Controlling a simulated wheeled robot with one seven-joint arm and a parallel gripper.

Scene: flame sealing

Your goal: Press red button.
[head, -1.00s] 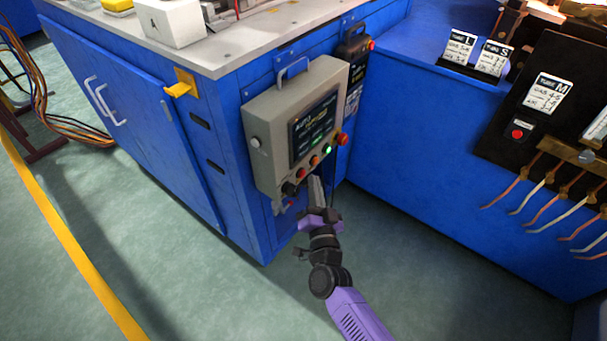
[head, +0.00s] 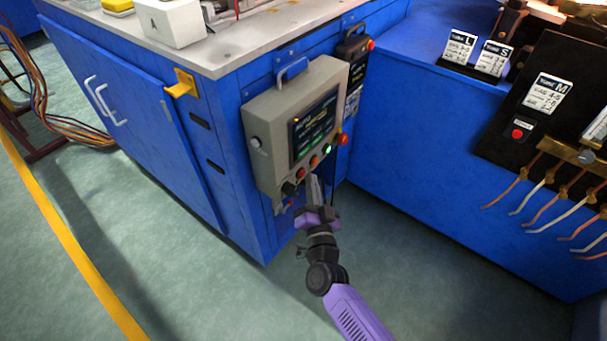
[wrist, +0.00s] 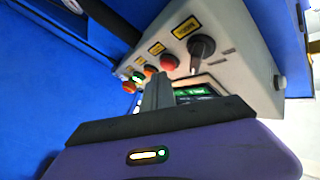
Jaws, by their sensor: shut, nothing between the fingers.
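A grey control box (head: 262,160) is mounted on the blue cabinet's corner, with a lit screen (head: 314,127). Along its lower edge sit a black knob (head: 290,188), a small red button (head: 301,173), an orange one (head: 314,161), a lit green one (head: 327,149) and a larger red one (head: 342,139). My gripper (head: 315,180) is shut and empty, just in front of this row. In the wrist view, my fingertips (wrist: 158,78) are close to the small red button (wrist: 169,62), beside the black knob (wrist: 201,47). I cannot tell whether they touch anything.
Another red button (head: 517,133) is on the dark panel at right, above bent copper tubes. A yellow bracket (head: 181,88) juts from the cabinet. The green floor is clear around my arm.

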